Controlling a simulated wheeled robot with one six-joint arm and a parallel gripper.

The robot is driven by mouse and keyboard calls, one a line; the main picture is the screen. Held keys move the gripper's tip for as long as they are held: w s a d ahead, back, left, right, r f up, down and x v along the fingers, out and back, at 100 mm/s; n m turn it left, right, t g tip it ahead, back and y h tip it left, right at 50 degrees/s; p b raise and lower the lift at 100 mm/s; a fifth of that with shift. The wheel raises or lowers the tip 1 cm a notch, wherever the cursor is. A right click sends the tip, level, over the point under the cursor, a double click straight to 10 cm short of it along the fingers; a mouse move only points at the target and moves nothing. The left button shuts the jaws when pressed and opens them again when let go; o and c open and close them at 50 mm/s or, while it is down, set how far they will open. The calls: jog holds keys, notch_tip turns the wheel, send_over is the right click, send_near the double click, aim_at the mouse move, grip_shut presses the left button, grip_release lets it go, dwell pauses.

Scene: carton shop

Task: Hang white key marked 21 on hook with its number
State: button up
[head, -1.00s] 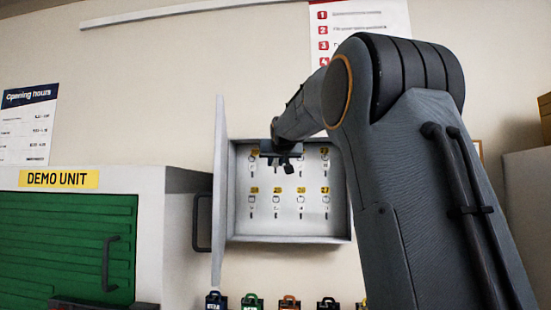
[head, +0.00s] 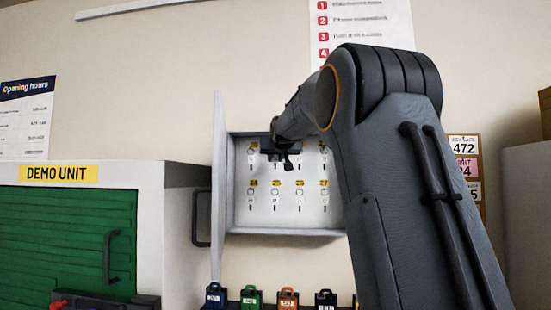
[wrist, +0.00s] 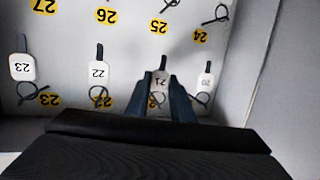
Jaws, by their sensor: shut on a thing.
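The white key marked 21 (wrist: 159,80) is between the fingers of my gripper (wrist: 164,85), which is shut on it. In the wrist view it appears upside down, its dark shaft pointing up in the picture. It is in the row between the white keys 22 (wrist: 98,72) and 20 (wrist: 205,82). A yellow number label (wrist: 157,101) shows partly behind the fingers; its hook is mostly hidden. I cannot tell whether the key's loop is around that hook. In the head view my gripper (head: 284,158) is at the upper row of the open key cabinet (head: 290,232).
The cabinet's open door (head: 218,190) stands at its left side. The lower row has labels 24 (wrist: 200,36), 25 (wrist: 157,25), 26 (wrist: 105,15) and 27 (wrist: 45,6). Key 23 (wrist: 22,66) hangs further along the upper row. Coloured padlocks (head: 287,298) are below the cabinet.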

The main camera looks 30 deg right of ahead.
jog(key=o, duration=0.9)
jog(key=shift+c, duration=0.2)
jog(key=shift+s, duration=0.1)
jog(key=b+v, duration=0.2)
jog(key=v, duration=0.5)
jog(key=shift+s+a, duration=0.2)
jog(key=shift+s, duration=0.1)
jog(key=shift+r, duration=0.1)
